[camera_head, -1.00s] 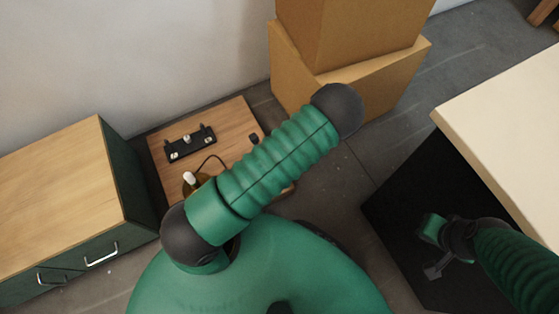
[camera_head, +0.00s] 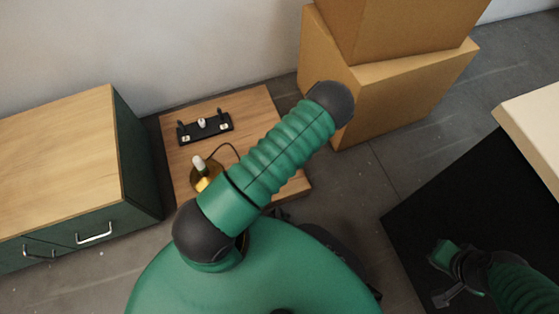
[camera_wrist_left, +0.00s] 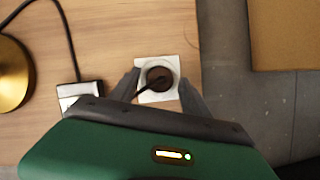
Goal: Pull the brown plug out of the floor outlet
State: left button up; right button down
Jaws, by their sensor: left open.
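The brown plug (camera_wrist_left: 159,78) sits in the white square floor outlet (camera_wrist_left: 172,62) on the wooden board, in the left wrist view. A dark cord runs from the plug down and left. My left gripper (camera_wrist_left: 160,85) is open, with its grey fingers on either side of the outlet and plug; I cannot tell whether they touch. In the head view my left arm hides the gripper, plug and outlet. My right gripper (camera_head: 444,277) is at the lower right of the head view, above the black mat, far from the plug; its jaw opening is unclear.
The wooden board (camera_head: 170,155) holds a brass lamp base (camera_head: 207,178) and a black fixture (camera_head: 204,128). A white, black-edged box (camera_wrist_left: 80,95) joins a cord beside the left finger. A cabinet (camera_head: 60,170), cardboard boxes (camera_head: 400,90) and a pale table (camera_head: 535,120) stand around.

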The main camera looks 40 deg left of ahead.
pick_arm(q)
jog(key=shift+c, duration=0.2)
grip_shut()
jog(key=shift+r, duration=0.1)
jog(key=shift+r, duration=0.1)
notch_tip(320, 180, up, 5)
jog(key=p, duration=0.5)
jog(key=shift+f, duration=0.35)
